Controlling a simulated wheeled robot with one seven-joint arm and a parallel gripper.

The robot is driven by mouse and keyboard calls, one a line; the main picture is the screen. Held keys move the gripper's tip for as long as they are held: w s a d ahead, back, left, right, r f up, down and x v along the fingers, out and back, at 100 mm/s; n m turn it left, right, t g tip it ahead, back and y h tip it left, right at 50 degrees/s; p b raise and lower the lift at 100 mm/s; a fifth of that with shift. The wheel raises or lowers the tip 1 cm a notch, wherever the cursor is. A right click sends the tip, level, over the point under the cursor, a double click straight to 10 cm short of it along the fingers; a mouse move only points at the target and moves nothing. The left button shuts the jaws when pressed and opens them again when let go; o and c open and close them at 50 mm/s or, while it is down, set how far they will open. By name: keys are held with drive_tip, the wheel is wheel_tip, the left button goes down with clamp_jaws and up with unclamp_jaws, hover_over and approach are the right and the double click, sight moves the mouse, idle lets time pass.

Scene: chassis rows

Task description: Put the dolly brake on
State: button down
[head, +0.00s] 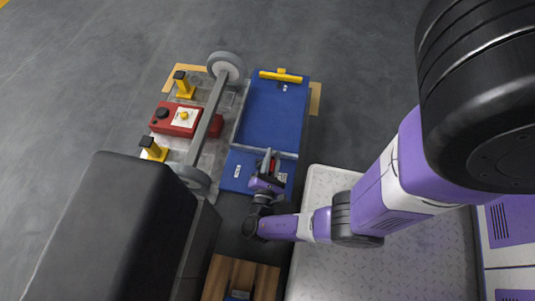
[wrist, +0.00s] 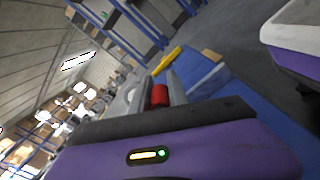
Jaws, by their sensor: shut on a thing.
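The dolly appears to be the blue flat deck (head: 272,112) in the middle of the head view, with a yellow bar (head: 281,76) across its far end. The yellow bar also shows in the wrist view (wrist: 167,60). My gripper (head: 268,162) reaches over the near part of the blue deck, close to a grey cross rail. In the wrist view, my gripper (wrist: 160,96) is shut on a red piece (wrist: 159,95) that shows between its grey fingers. Only part of this piece is visible, so I cannot tell whether it is the brake.
A grey chassis with an axle (head: 207,120) and wheels (head: 226,66) stands left of the deck. It carries a red box (head: 176,119) and yellow posts with black tops (head: 183,84). A light metal-plate surface (head: 420,262) lies at right. Floor beyond is clear.

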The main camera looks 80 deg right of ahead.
drive_tip(key=shift+s+f, duration=0.3)
drive_tip(key=shift+s, duration=0.15)
drive_tip(key=c, duration=1.3)
unclamp_jaws()
drive_tip(key=shift+w+a+r, duration=0.1)
drive_tip(key=shift+a, duration=0.35)
drive_tip(key=a, duration=0.7)
